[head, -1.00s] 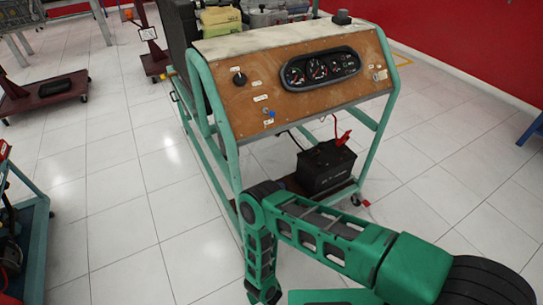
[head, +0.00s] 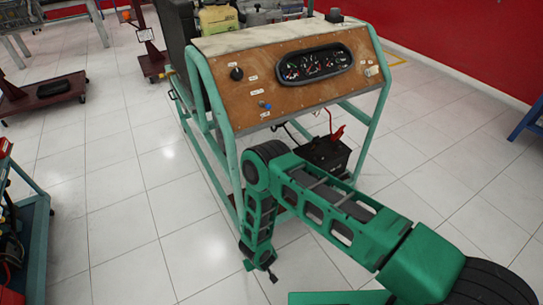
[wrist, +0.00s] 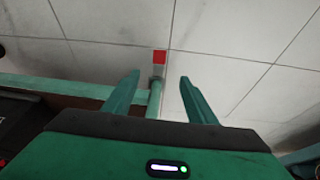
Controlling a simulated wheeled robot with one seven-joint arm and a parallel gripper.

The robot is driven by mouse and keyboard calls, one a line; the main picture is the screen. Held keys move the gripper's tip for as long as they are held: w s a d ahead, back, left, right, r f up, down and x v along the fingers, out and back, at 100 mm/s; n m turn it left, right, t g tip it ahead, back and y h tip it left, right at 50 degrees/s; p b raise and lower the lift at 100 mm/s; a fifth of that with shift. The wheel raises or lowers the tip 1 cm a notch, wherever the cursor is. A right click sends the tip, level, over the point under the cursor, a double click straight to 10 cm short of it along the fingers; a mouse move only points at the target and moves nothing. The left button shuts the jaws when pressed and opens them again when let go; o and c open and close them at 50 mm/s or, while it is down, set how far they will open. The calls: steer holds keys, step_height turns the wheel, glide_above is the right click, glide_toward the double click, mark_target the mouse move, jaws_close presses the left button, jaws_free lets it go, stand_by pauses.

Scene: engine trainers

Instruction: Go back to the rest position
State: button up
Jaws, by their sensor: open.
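My green arm reaches in from the lower right of the head view and bends down at its elbow in front of the engine trainer (head: 228,130). My gripper (head: 262,273) hangs at the lower middle of the head view, in front of the trainer's frame. In the wrist view my gripper (wrist: 158,95) has its two fingers wide apart with nothing between them. Beyond the fingers are a teal frame tube (wrist: 154,101) with a red end and the tiled floor. The trainer's lower frame is partly hidden behind my arm.
The trainer carries a wooden panel (head: 300,80) with gauges. A black battery (head: 326,154) stands low inside its frame, partly covered by my arm. A teal cart (head: 38,240) stands at the left edge. White tiled floor (head: 120,215) is free between cart and trainer.

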steer(key=w+d+r+m+h, duration=0.1)
steer(key=w+d+r, duration=0.4)
steer(key=w+r, duration=0.4)
steer(key=w+d+r+m+h, duration=0.1)
steer(key=w+d+r, duration=0.45)
steer(key=r, duration=0.65)
steer(key=w+d+r+m+g+h, duration=0.1)
steer(key=w+d+r+m+h, duration=0.15)
steer(key=d+r, duration=1.75)
steer(key=s+d+r+m+g, duration=0.1)
steer(key=s+d+r+m, duration=0.1)
steer(key=s+d+r, duration=0.65)
steer(key=s+d+r+m+g, duration=0.15)
steer(key=s+d+r, duration=0.35)
steer(key=r, duration=0.6)
steer(key=s+d+r+m+y, duration=0.1)
steer(key=s+r, duration=0.3)
steer(key=s, duration=0.8)
steer(key=s+d+r+m+y, duration=0.1)
steer(key=s+r, duration=0.3)
steer(key=s, duration=0.7)
steer(key=shift+s+d+m+g+y, duration=0.2)
steer(key=shift+s+m+g+y, duration=0.2)
steer(key=shift+m+y, duration=0.35)
